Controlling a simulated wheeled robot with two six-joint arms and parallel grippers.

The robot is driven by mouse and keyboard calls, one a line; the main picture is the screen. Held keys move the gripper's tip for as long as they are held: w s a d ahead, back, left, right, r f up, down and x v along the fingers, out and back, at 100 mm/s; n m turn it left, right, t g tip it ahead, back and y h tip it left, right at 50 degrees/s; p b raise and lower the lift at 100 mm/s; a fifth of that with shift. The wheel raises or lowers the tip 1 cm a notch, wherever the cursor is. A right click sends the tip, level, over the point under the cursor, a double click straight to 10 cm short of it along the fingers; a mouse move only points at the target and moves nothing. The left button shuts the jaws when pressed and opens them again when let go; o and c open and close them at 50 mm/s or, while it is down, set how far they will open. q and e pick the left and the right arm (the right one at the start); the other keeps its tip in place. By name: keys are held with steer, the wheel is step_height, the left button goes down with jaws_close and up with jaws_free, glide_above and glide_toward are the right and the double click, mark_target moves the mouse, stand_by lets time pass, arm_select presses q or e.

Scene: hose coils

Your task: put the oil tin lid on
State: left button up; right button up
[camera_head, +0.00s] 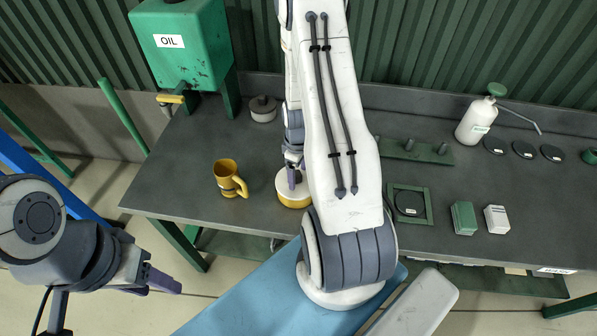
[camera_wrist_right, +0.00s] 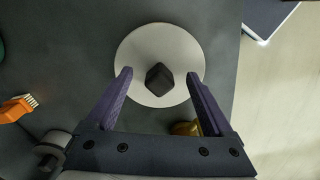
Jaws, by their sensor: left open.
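A pale round lid with a dark knob (camera_wrist_right: 150,52) lies below my right gripper (camera_wrist_right: 160,85), whose fingers are spread on either side without touching the knob. In the head view the pale top (camera_head: 283,184) sits over a short yellow round body (camera_head: 295,202), apparently the tin; the knob is hidden by my gripper there. I cannot tell how the lid is seated. My right gripper also shows in the head view (camera_head: 292,180), partly behind my arm. My left gripper (camera_head: 165,283) is open and empty, off the front left of the table.
A yellow mug (camera_head: 227,179) stands left of the tin. A grey lidded pot (camera_head: 263,110) and a green oil tank (camera_head: 185,50) are behind. An orange brush (camera_wrist_right: 18,108) lies nearby. A white bottle (camera_head: 476,122) and small boxes (camera_head: 464,218) are at right.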

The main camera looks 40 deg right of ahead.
step_height(320, 180, up, 10)
steer(key=b, duration=0.1)
steer(key=shift+r, duration=0.25)
stand_by(1.1)
steer(key=a+r+n, duration=0.1)
steer(key=a+r, duration=0.3)
steer(key=a, duration=0.5)
steer(key=a+r, duration=0.3)
steer(key=a, duration=0.5)
steer(key=s+a+r, duration=0.3)
steer(key=s+a, duration=0.4)
steer(key=s, duration=0.1)
steer(key=s+a+r+n+y, duration=0.1)
steer(key=s+a+r, duration=0.2)
steer(key=s+a, duration=0.4)
steer(key=shift+s+n, duration=0.3)
steer(key=shift+s, duration=0.05)
